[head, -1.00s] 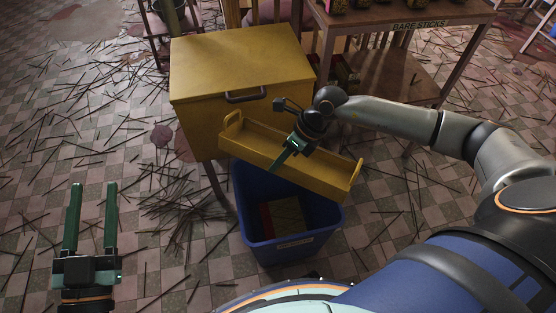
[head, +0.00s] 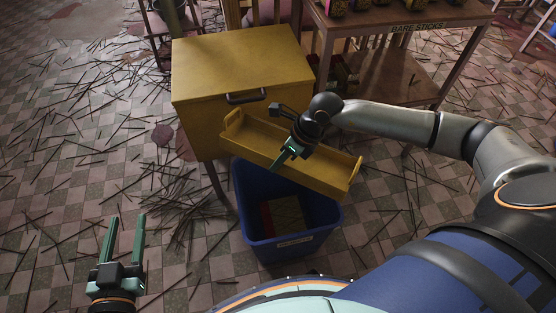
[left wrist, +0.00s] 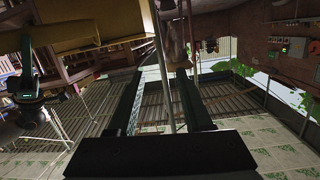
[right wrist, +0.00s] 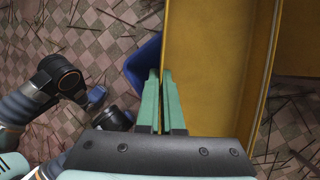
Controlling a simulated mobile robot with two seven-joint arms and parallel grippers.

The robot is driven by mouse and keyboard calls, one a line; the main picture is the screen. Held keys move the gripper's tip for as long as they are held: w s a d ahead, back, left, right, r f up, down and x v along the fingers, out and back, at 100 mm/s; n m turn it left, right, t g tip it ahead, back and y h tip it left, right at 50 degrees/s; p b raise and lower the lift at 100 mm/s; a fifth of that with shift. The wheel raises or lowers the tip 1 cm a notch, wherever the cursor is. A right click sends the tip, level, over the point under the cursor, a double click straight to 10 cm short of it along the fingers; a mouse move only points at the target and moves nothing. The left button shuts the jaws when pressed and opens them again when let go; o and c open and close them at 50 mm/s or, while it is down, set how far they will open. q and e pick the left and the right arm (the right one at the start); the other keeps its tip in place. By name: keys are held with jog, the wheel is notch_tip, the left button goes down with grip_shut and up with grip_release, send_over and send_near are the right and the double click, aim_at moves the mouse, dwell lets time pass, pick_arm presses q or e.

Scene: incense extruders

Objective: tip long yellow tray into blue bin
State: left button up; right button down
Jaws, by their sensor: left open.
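The long yellow tray (head: 335,172) is held above the blue bin (head: 297,247), slanting so its right end sits lower in the head view. Its visible inside looks empty; my right gripper hides part of it. My right gripper (head: 282,160) is shut on the tray's near long wall. The right wrist view shows its green fingers (right wrist: 161,100) close together at the wall of the tray (right wrist: 210,70). The bin stands upright on the floor, with something red and tan inside. My left gripper (head: 126,222) is open and empty, left of the bin.
A yellow cabinet (head: 240,65) with a dark handle stands just behind the tray. A wooden table (head: 400,20) labelled "BARE STICKS" is at the back right. Thin sticks (head: 180,210) litter the tiled floor. The space between my left gripper and the bin is otherwise clear.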

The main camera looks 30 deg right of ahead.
jog(key=shift+r, duration=0.15)
jog(key=shift+r+t+h+p, duration=0.2)
jog(key=shift+t+h+p, duration=0.2)
jog(key=shift+h+p, duration=0.3)
jog(key=shift+r+p, duration=0.1)
jog(key=shift+p, duration=0.2)
jog(key=shift+n+t+h, duration=0.3)
jog(key=shift+h, duration=0.1)
pick_arm(q)
jog(key=s+f+n+g+y, duration=0.1)
jog(key=s+f+g, duration=0.5)
jog(key=f, duration=0.6)
jog(key=shift+s+d+f, duration=0.2)
jog(key=shift+s, duration=0.25)
jog(key=shift+w+r, duration=0.15)
jog(key=shift+r, duration=0.05)
